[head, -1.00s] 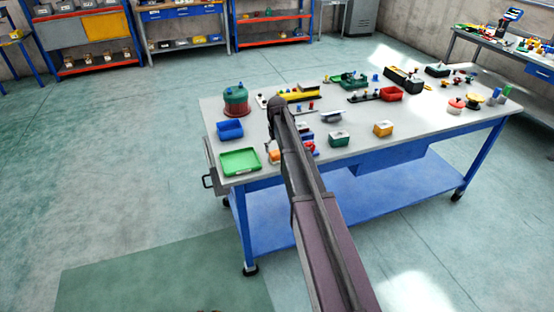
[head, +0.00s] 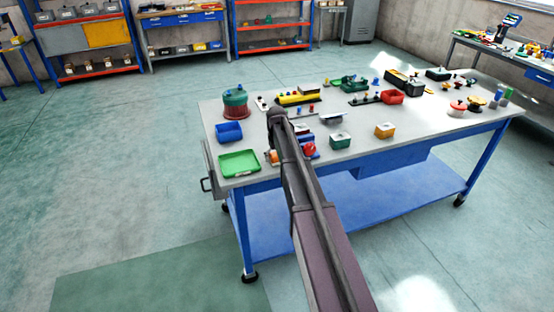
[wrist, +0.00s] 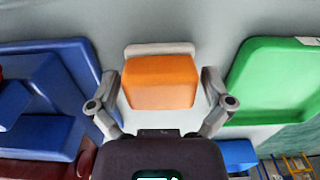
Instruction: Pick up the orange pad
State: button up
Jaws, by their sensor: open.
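The orange pad (wrist: 160,82) is a block with rounded edges in the middle of the wrist view, with a pale grey-white piece showing along its far side. A small bit of orange (head: 272,157) beside my arm in the head view looks like the same pad. My gripper (wrist: 161,76) is open, with one finger on each side of the pad. A gap seems to show at each side; contact is not clear. In the head view my arm hides most of the gripper.
A green tray (wrist: 262,82) lies close on the right in the wrist view, also on the table's near-left corner (head: 240,163). A blue stepped part (wrist: 45,95) is close on the left. A blue bin (head: 229,132) stands behind the tray.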

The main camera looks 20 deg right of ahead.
jog(key=c, duration=1)
jog(key=shift+o, duration=0.2)
jog(key=shift+r, duration=0.15)
notch_tip(320, 180, up, 4)
jog(key=p, duration=0.4)
jog(key=s+a+p, duration=0.1)
jog(key=s+a, duration=0.1)
jog(key=s, duration=1.4)
jog(key=shift+r, duration=0.3)
jog(key=o, duration=0.5)
jog(key=c, duration=0.4)
jog(key=shift+o, duration=0.2)
notch_tip(320, 180, up, 15)
jog(key=p, duration=1.5)
